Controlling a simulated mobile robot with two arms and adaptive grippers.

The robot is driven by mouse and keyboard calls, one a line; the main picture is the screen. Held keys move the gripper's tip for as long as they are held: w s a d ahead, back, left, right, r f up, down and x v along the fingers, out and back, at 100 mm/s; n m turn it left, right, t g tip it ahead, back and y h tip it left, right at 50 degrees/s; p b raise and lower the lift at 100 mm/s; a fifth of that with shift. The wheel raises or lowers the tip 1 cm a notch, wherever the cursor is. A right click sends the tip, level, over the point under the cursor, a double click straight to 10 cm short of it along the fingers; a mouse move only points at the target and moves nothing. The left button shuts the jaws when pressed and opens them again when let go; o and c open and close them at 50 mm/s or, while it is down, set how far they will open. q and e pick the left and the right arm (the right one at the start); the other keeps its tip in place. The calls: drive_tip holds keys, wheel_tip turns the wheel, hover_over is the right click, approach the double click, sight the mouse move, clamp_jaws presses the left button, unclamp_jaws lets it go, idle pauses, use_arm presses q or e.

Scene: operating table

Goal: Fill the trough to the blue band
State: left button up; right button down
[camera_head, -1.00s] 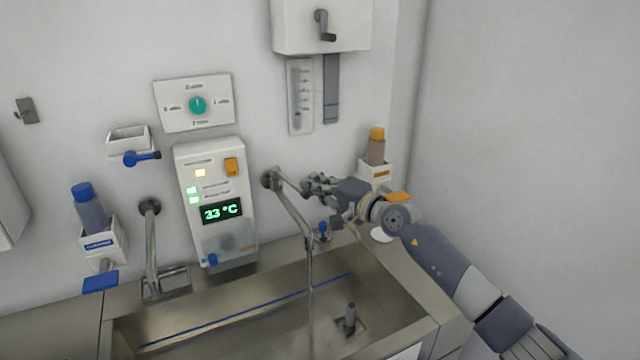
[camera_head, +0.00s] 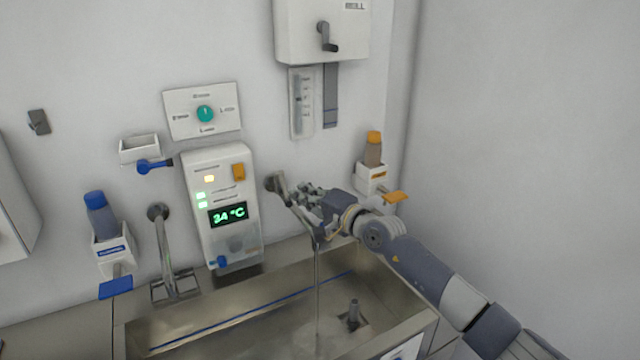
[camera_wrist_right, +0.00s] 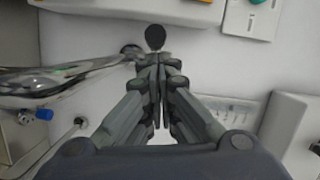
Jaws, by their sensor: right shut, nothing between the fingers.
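The steel trough (camera_head: 395,315) stands below the wall, with a blue band (camera_head: 240,318) along its inner back wall. A thin stream of water (camera_head: 317,280) falls from the spout (camera_head: 295,210) into it. The water level is hard to tell. An upright grey plug or standpipe (camera_head: 353,312) stands at the trough's right end. My right gripper (camera_head: 305,195) is beside the spout at the wall, its fingers shut and empty. In the right wrist view its closed fingertips (camera_wrist_right: 157,75) are near a dark round knob (camera_wrist_right: 155,37), and the chrome spout (camera_wrist_right: 60,80) lies to their left. My left gripper is out of view.
A white control unit (camera_head: 222,205) reads 34 °C. A dial panel (camera_head: 202,111) is above it. A blue-capped bottle (camera_head: 102,218) hangs at left, an orange-capped bottle (camera_head: 373,150) at right. A second curved pipe (camera_head: 163,250) stands left of the unit. A wall box with a crank (camera_head: 322,30) is above.

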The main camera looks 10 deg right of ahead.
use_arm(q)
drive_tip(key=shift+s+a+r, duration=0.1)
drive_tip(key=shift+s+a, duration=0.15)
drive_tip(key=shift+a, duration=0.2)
use_arm(e)
drive_tip(key=a, duration=0.2)
drive_tip(key=shift+s+a, duration=0.3)
drive_tip(key=shift+s, duration=0.05)
